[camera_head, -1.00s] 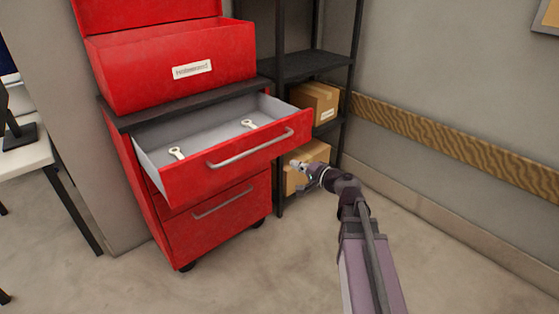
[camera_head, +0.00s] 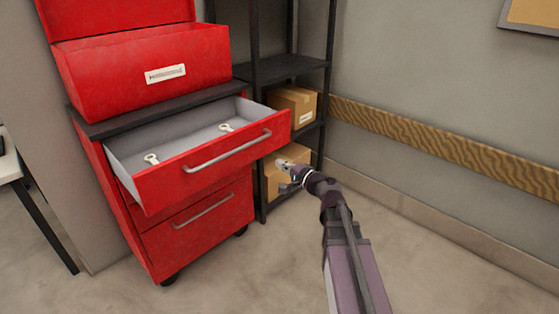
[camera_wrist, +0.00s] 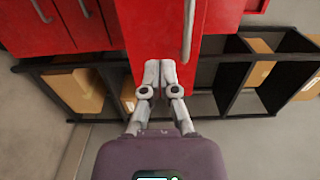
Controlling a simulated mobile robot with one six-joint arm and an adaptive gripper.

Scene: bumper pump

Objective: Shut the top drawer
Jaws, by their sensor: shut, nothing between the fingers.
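The top drawer (camera_head: 215,170) of the red cabinet stands pulled well out, with a grey inside and a silver bar handle (camera_head: 227,151) on its front. Two small wrench-like pieces (camera_head: 151,159) lie in it. My gripper (camera_head: 283,165) is to the right of the drawer front and lower in the picture, apart from the handle. In the wrist view my gripper (camera_wrist: 160,68) has its fingertips together and empty, in front of a red panel with a bar handle (camera_wrist: 188,30). I cannot tell whether the tips touch the panel.
A lower drawer (camera_head: 200,220) with its own handle is shut. A red toolbox (camera_head: 150,75) stands on the cabinet top. A black shelf (camera_head: 285,68) with cardboard boxes (camera_head: 293,104) stands at the right. Open floor (camera_head: 440,270) lies in front.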

